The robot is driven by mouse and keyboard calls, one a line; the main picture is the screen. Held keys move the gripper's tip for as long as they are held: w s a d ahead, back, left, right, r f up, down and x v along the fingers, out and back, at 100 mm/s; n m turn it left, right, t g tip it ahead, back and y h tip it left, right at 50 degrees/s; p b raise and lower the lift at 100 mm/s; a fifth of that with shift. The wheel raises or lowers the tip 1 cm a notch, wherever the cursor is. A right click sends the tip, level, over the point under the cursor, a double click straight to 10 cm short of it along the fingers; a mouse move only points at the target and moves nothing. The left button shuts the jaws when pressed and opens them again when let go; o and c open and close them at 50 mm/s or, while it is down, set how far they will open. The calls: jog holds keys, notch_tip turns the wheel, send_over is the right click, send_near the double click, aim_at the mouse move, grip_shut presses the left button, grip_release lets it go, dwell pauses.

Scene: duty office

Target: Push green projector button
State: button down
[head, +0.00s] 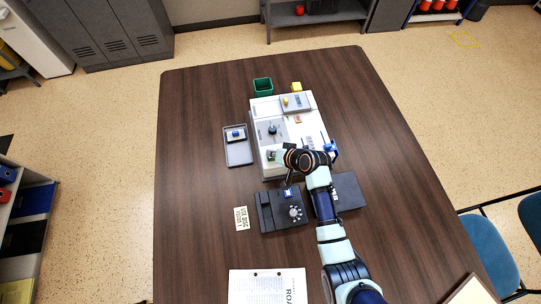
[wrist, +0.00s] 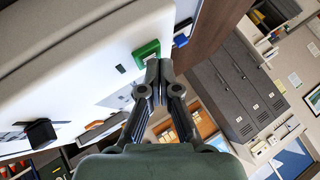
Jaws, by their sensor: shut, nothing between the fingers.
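The projector (head: 306,125) is a white box on the table, with grey panels on top. A green button (head: 271,155) sits at its near left part. In the wrist view the green button (wrist: 147,52) is a green rectangle on the white face (wrist: 85,50). My gripper (head: 284,154) is just right of the button in the head view. In the wrist view my gripper (wrist: 159,66) is shut and empty, with its fingertips close beside the button's lower edge. I cannot tell whether they touch it. The fingers and wrist partly hide the projector's near part.
A black device (head: 282,210) with a dial stands nearer on the table. A grey tray (head: 238,151) lies left of the projector, and a green bin (head: 262,86) stands behind it. A blue part (head: 331,148) is at the projector's right. The table's left side is clear.

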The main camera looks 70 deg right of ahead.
dwell(0.4)
jog(key=shift+r+p, duration=0.45)
jog(key=shift+p, duration=0.15)
notch_tip(320, 180, up, 6)
jog(key=p, duration=0.6)
jog(key=shift+r, duration=0.15)
